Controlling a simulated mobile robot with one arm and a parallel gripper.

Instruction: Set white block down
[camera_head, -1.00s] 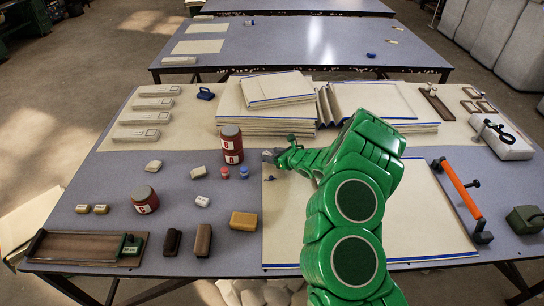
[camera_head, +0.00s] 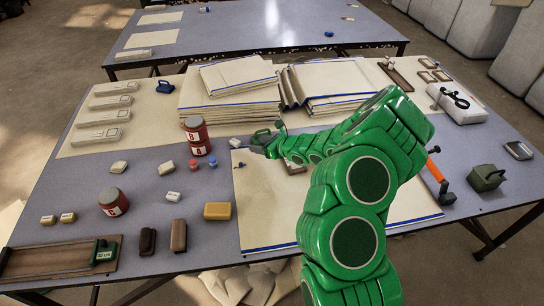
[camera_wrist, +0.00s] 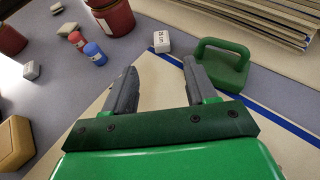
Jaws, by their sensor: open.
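A small white block (camera_wrist: 162,42) with dark lettering lies flat in the wrist view, just beyond my open fingertips. It rests on the grey table by the corner of the cream cloth. The block also shows in the head view (camera_head: 236,142), left of my gripper (camera_head: 259,149). In the wrist view my gripper (camera_wrist: 160,68) has its two grey fingers spread with nothing between them. The block looks apart from both fingers. The cream cloth (camera_head: 265,215) with blue edges lies flat under my arm, which hides part of it.
A green handled weight (camera_wrist: 222,68) stands close right of my fingers. Red and blue pegs (camera_head: 203,164) and stacked red tins (camera_head: 197,136) are left of the block. Folded cloth piles (camera_head: 230,102) lie behind. Other small white blocks (camera_head: 173,196) and a yellow block (camera_head: 217,211) lie left.

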